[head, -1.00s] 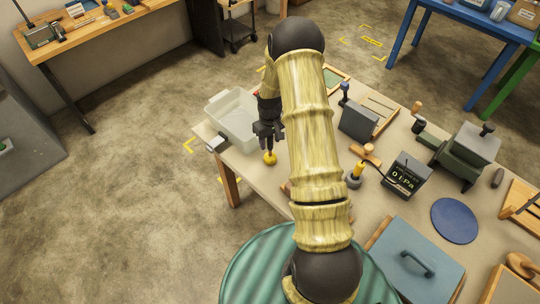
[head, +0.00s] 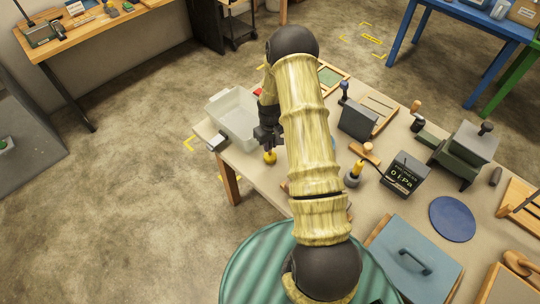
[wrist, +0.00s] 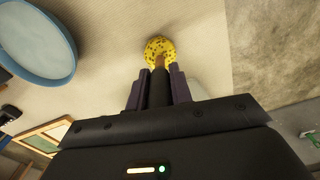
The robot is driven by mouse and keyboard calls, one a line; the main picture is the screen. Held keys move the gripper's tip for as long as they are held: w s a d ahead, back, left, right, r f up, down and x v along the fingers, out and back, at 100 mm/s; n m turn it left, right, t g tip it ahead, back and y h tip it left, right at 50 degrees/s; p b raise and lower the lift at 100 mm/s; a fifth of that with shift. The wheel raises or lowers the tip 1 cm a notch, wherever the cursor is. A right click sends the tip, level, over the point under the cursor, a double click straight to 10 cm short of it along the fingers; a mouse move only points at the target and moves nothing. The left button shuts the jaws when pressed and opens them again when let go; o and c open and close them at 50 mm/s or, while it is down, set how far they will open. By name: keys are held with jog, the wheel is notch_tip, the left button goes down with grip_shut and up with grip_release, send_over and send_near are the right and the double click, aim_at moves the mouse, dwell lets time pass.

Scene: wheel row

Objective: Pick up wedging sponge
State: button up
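The wedging sponge (wrist: 160,48) is a yellow ball with dark spots on a stick handle, at the far end of the handle in the wrist view. In the head view the sponge (head: 270,157) shows as a small yellow ball near the table's left edge, just below my gripper (head: 268,141). In the wrist view my gripper (wrist: 157,84) has a purple finger on each side of the dark handle, with little or no gap, and looks shut on it. Whether the ball touches the tabletop is not clear.
A clear bin (head: 234,117) stands left of my gripper on the table (head: 245,172). A blue round thing (wrist: 35,38) and a wood-framed screen (wrist: 45,137) show in the wrist view. A pressure display (head: 404,174) and a blue disc (head: 452,218) lie to the right.

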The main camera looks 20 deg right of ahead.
grip_shut()
jog(key=shift+r, duration=0.15)
notch_tip(320, 180, up, 18)
jog(key=b, duration=0.4)
jog(key=shift+f, duration=0.2)
